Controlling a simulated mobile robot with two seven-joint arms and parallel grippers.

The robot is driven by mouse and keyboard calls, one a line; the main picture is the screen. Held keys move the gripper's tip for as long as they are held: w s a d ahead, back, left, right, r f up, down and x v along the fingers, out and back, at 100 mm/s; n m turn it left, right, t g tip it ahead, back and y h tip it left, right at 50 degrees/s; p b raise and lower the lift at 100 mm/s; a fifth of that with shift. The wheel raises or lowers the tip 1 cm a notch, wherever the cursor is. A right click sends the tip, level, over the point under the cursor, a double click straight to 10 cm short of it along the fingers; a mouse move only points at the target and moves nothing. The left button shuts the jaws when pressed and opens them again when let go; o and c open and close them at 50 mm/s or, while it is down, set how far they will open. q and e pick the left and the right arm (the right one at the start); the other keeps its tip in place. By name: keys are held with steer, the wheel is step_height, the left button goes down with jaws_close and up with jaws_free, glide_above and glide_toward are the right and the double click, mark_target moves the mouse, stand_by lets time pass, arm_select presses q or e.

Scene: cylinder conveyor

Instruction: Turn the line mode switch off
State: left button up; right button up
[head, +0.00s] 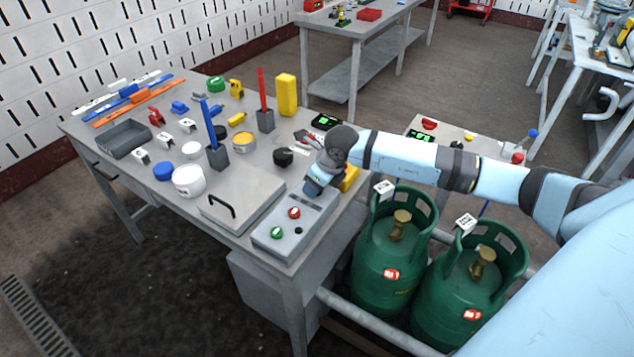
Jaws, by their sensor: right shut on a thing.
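A grey control box (268,234) lies at the front right corner of the workbench. It carries a green button (277,232), a red button (294,212) and a small black part (299,230). My right gripper (313,190) reaches in from the right and points down at the far end of this box. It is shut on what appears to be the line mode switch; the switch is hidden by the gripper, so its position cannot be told. My left gripper is out of view.
A hatch plate with a black handle (219,205) lies left of the box. Pots, blocks and tools fill the workbench behind. Two green gas cylinders (383,278) (456,306) stand right of the bench, below my right arm. A yellow block (349,178) sits close beside the gripper.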

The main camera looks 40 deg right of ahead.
steer(key=o, duration=0.9)
steer(key=shift+o, duration=0.2)
steer(key=v, duration=1.4)
steer(key=shift+f, duration=0.1)
